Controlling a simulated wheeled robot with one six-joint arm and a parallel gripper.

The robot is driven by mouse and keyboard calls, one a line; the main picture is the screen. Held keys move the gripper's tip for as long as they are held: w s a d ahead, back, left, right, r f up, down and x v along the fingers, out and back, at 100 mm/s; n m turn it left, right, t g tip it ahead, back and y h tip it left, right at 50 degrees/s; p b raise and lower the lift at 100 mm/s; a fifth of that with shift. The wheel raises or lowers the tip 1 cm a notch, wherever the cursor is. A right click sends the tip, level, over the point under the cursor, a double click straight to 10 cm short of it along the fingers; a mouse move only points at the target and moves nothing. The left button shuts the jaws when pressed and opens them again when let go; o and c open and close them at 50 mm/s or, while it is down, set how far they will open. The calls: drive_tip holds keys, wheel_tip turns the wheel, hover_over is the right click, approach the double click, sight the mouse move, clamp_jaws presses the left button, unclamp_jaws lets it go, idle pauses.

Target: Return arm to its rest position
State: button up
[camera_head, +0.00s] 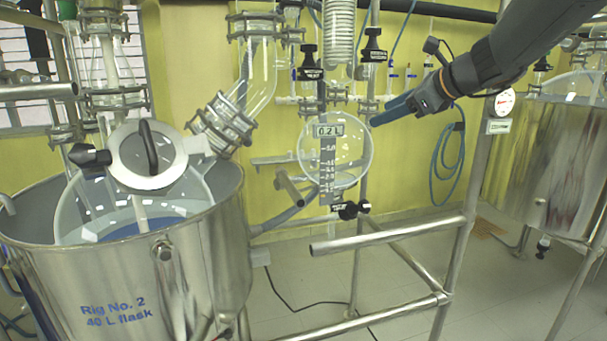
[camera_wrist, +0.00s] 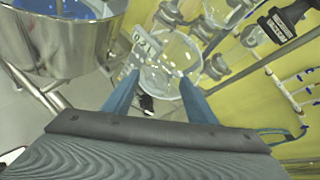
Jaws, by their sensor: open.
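My gripper (camera_head: 388,115) reaches in from the upper right in the head view. Its blue fingers point left toward the round glass receiver flask (camera_head: 345,150) marked 0.2 L, just right of it. In the wrist view my gripper (camera_wrist: 160,92) shows two blue fingers spread apart with nothing held between them. The receiver flask (camera_wrist: 172,68) shows beyond and between the fingertips in that view. I cannot tell the exact gap between fingertips and glass.
A steel vessel (camera_head: 205,270) labelled Rig No. 2 stands at left. A metal frame rail (camera_head: 390,236) crosses below the receiver. Black-handled valves (camera_head: 374,46) and a coil condenser (camera_head: 341,35) hang above. Another steel vessel (camera_head: 545,150) stands at right. A blue hose (camera_head: 447,150) hangs on the yellow wall.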

drive_tip(key=s+f+n+g+h, duration=0.3)
drive_tip(key=s+f+n+g, duration=0.1)
drive_tip(key=s+f+n, duration=0.8)
drive_tip(key=s+a+f+n+g+h+b, duration=0.1)
drive_tip(key=s+f+n+g+h, duration=0.3)
drive_tip(key=s+f+n, duration=0.7)
drive_tip(key=s+f, duration=0.3)
drive_tip(key=f, duration=0.3)
drive_tip(key=s+f+g, duration=0.1)
drive_tip(key=s+f, duration=0.3)
drive_tip(key=f, duration=0.3)
drive_tip(key=shift+f+n+b, duration=0.3)
drive_tip(key=shift+n, duration=0.1)
drive_tip(key=shift+w, duration=0.1)
